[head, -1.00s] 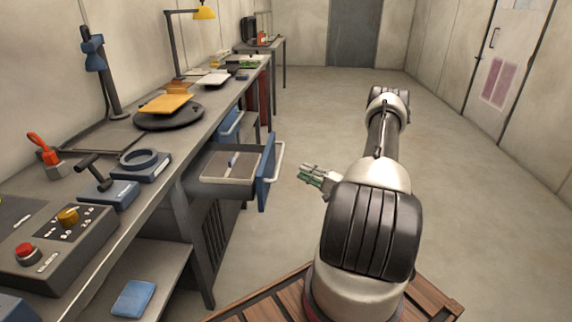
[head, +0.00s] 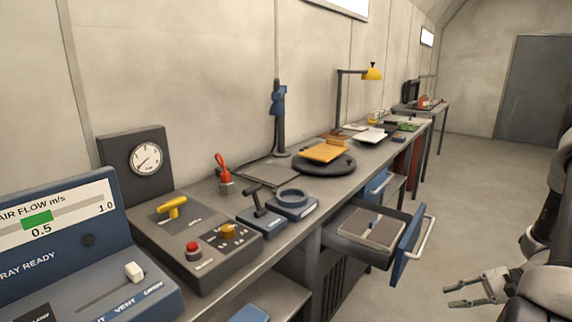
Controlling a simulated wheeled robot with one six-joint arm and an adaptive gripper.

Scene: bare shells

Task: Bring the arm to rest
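My arm shows at the right edge, partly cut off by the frame. My gripper (head: 468,296) hangs over the floor at the lower right, in front of the open drawer (head: 405,258). Its two fingers are spread apart with nothing between them. The gripper is apart from the drawer handle (head: 428,238) and touches nothing that I can see.
A long grey workbench (head: 345,188) runs along the left wall. On it are a control box (head: 205,262) with a red button, a blue air flow panel (head: 60,225), a gauge (head: 146,160), a black round plate (head: 338,164) and a yellow lamp (head: 372,72). Open floor (head: 455,190) lies beyond.

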